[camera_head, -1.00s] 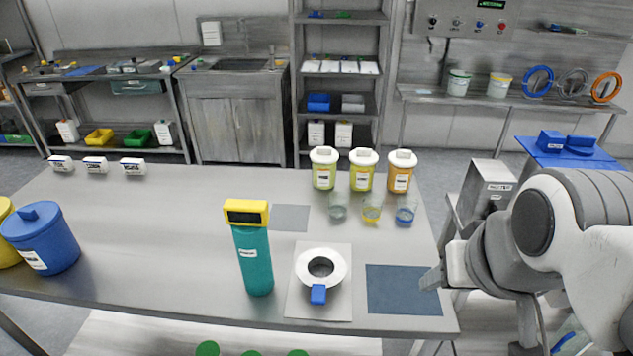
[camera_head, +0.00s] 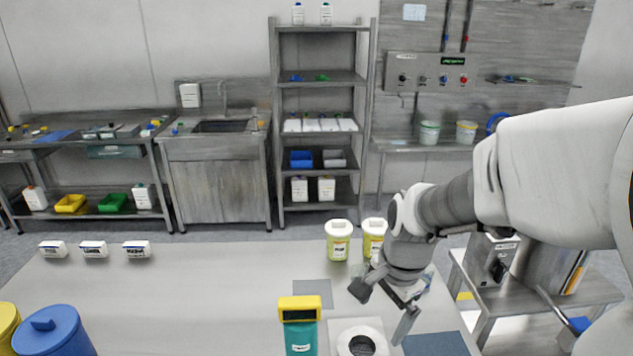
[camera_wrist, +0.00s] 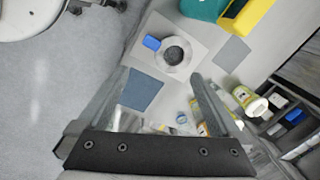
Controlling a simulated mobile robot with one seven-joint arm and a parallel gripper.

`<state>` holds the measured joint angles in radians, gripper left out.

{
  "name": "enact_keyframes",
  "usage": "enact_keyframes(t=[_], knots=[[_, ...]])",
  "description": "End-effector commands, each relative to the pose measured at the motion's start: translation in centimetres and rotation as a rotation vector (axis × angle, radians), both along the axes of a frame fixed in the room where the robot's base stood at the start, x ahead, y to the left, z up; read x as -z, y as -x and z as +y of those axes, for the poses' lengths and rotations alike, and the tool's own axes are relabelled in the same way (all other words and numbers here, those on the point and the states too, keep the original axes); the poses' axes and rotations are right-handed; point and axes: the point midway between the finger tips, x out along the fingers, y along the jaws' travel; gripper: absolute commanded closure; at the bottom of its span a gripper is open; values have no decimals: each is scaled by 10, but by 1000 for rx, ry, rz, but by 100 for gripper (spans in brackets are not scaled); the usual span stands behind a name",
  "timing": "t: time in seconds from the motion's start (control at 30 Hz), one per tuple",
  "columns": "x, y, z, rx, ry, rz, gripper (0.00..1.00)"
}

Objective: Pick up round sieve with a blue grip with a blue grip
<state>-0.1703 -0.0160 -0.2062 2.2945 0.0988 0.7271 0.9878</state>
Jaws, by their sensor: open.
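The round sieve is a white ring around a dark mesh, standing on a light grey mat at the table's front. In the head view its upper part (camera_head: 362,344) shows at the bottom edge, with the grip out of frame. In the wrist view the sieve (camera_wrist: 172,66) and its blue grip (camera_wrist: 152,43) are both visible. My gripper (camera_head: 382,300) is open and empty, above the table just behind and to the right of the sieve. In the wrist view its fingers (camera_wrist: 158,88) spread on either side, with the sieve beyond their tips.
A teal bottle with a yellow top (camera_head: 300,325) stands close left of the sieve. A dark blue mat (camera_head: 436,344) lies to its right. White-lidded jars (camera_head: 339,240) stand behind my gripper. The table's left middle (camera_head: 180,290) is clear.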

Motion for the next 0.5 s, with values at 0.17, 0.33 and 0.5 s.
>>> enact_keyframes(t=[0.17, 0.33, 0.5], knots=[[20, -17, -4, 262, 5, 98, 0], [37, -25, -8, 421, 23, 142, 0], [50, -27, -10, 478, 30, 155, 0]])
